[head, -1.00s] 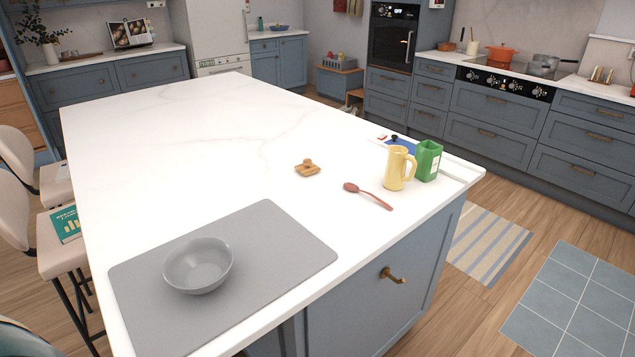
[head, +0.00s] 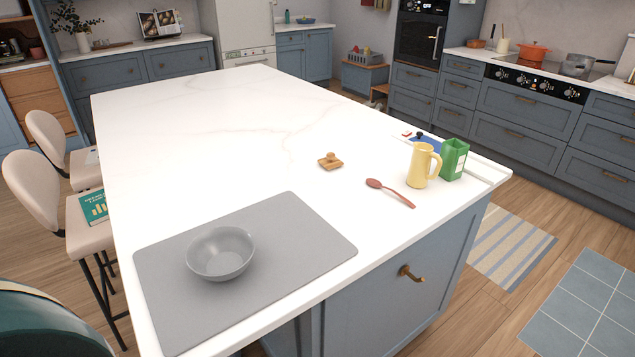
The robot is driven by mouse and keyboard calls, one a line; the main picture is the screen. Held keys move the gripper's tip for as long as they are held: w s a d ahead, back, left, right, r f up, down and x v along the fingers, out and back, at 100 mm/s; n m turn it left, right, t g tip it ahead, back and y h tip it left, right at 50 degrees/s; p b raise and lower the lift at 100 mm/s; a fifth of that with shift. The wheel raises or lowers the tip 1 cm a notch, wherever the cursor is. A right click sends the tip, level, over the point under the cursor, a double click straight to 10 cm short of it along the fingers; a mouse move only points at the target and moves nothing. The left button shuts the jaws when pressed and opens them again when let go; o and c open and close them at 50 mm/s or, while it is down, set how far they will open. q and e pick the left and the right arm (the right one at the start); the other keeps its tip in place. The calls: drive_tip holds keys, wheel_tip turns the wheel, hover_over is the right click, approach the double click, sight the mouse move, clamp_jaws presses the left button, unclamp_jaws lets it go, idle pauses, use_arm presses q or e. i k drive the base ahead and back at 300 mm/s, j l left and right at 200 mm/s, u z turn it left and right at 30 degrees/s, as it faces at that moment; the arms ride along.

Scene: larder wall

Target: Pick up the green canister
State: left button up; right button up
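The green canister (head: 453,160) stands upright near the right end of the white island. It is open-topped and box-shaped, with a pale label on its side. A yellow pitcher (head: 418,166) stands just left of it and slightly nearer, with its handle towards the canister and overlapping it in view. Neither of my grippers shows in the head view.
A red spoon (head: 390,193), a small wooden object (head: 330,161) and a blue item (head: 427,143) lie near the pitcher. A grey bowl (head: 220,253) sits on a grey mat (head: 300,245). The island's middle (head: 220,150) is clear. Stools (head: 80,205) stand at left.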

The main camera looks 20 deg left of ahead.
sight(454, 153)
drive_tip(key=i+l+u, duration=0.1)
drive_tip(key=l, duration=0.25)
drive_tip(key=i+l+u, duration=0.1)
drive_tip(key=i+l, duration=0.2)
drive_tip(key=i+l+u, duration=0.1)
drive_tip(key=l, duration=0.3)
drive_tip(key=i+l+u, duration=0.1)
drive_tip(key=i+l, duration=0.15)
drive_tip(key=l, duration=0.15)
drive_tip(key=i+l+u, duration=0.1)
drive_tip(key=l, duration=0.3)
drive_tip(key=i+l+u, duration=0.1)
drive_tip(key=l, duration=0.3)
drive_tip(key=i+l+u, duration=0.1)
drive_tip(key=l, duration=0.35)
drive_tip(key=i+l+u, duration=0.1)
drive_tip(key=l, duration=0.3)
drive_tip(key=i, duration=0.1)
